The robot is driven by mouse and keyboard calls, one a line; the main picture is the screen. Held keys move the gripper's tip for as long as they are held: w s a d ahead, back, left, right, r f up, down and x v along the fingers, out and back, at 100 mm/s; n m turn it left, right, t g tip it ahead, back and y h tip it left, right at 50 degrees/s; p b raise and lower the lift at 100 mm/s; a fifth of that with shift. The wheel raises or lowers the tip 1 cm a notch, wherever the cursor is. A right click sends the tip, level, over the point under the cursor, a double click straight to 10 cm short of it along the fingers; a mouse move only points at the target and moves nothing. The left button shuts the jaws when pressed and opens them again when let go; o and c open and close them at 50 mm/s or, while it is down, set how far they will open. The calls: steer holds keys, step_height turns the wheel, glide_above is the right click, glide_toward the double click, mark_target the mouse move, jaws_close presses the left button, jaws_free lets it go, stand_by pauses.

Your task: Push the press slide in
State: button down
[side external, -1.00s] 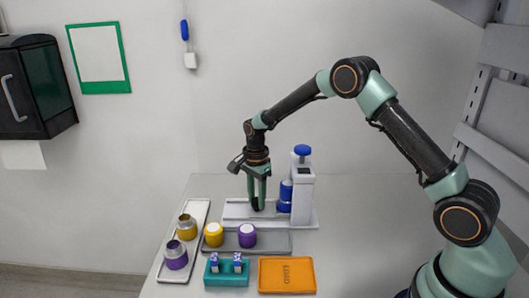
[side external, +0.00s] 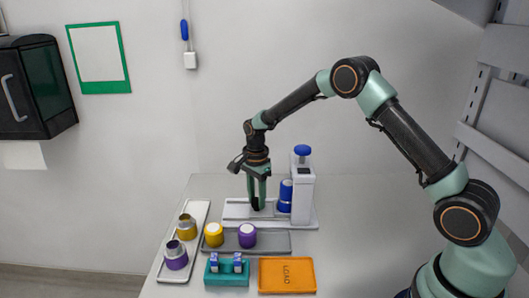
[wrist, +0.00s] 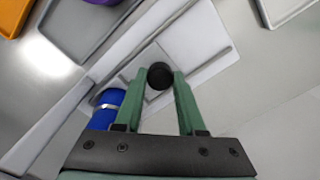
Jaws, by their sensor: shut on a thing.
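The press (side external: 303,195) is a white upright block with a blue knob on top, standing on a pale base plate (side external: 236,217). A blue cylinder (side external: 286,190) stands at its left side; it also shows in the wrist view (wrist: 102,113), with a silvery band. The press slide appears as a pale flat piece (wrist: 152,95) with a black round knob (wrist: 160,75) on the base. My gripper (side external: 257,206) points down over the base, left of the blue cylinder. In the wrist view its green fingers (wrist: 160,82) are shut on the black knob, one on each side.
In front of the press lies a grey tray (side external: 272,243) with a yellow and a purple jar. A pale tray (side external: 198,225) with two jars lies left. A teal holder (side external: 226,280) and an orange tray (side external: 287,287) are nearest. The table right of the press is clear.

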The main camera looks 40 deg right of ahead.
mark_target(270, 209)
stand_by(0.3)
steer(key=shift+s+d, duration=1.35)
steer(key=shift+d, duration=0.05)
steer(key=c, duration=0.5)
jaws_free()
steer(key=shift+r, duration=0.5)
step_height(270, 209, up, 11)
